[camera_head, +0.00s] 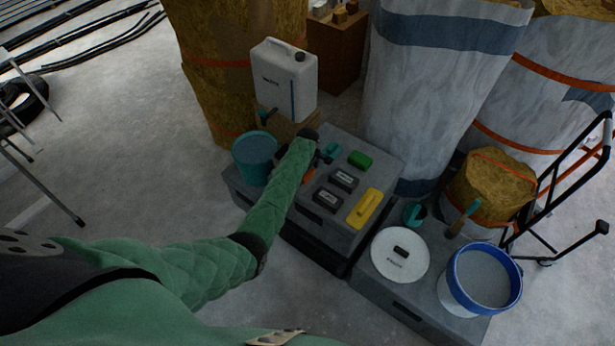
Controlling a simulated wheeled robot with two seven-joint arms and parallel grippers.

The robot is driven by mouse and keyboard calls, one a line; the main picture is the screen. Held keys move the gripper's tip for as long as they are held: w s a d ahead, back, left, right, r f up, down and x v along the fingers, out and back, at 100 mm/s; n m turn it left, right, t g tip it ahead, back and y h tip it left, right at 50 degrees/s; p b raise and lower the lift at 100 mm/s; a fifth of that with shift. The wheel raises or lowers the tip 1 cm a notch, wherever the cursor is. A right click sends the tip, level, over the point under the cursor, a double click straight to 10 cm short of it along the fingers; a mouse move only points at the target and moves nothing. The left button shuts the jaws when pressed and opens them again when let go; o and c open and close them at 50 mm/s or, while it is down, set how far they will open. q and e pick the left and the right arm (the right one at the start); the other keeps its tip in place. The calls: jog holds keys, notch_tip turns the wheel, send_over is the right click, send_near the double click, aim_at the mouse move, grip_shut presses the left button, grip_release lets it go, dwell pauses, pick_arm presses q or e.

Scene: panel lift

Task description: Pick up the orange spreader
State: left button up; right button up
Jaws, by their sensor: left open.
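A small patch of orange, likely the orange spreader (309,175), shows on the grey case top (297,218), just right of my left forearm. My arm hides much of it. My left gripper (324,157) is over the back left part of the case top, just behind the orange patch. Its dark fingers are small and partly hidden by my forearm and wrist. The gripper is open, and nothing shows held in it. I cannot tell whether it touches anything. My right gripper is out of view.
On the case are black blocks (344,180), a green block (360,159) and a yellow float (364,207). A teal bucket (254,157) stands left, a white canister (285,78) behind. A white lid (400,255) and blue-rimmed bucket (485,278) are right. Open floor lies left.

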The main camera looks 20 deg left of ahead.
aim_at(308, 174)
pick_arm(q)
jog(key=c, duration=1.2)
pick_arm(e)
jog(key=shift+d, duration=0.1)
pick_arm(q)
jog(key=shift+r+b, duration=0.35)
jog(key=shift+r, duration=0.05)
notch_tip(308, 174, up, 3)
jog(key=shift+d+f+b, duration=0.1)
jog(key=shift+f+b, duration=0.1)
jog(key=shift+b, duration=0.45)
jog(key=s+d+r+b, duration=0.3)
jog(key=d+r, duration=0.4)
jog(key=d, duration=0.4)
jog(key=shift+r+b, duration=0.25)
jog(key=shift+b, duration=0.1)
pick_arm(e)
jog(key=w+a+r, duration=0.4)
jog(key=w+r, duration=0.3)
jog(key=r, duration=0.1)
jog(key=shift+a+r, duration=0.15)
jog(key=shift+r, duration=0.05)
pick_arm(q)
jog(key=shift+o, duration=1.1)
jog(key=shift+d, duration=0.1)
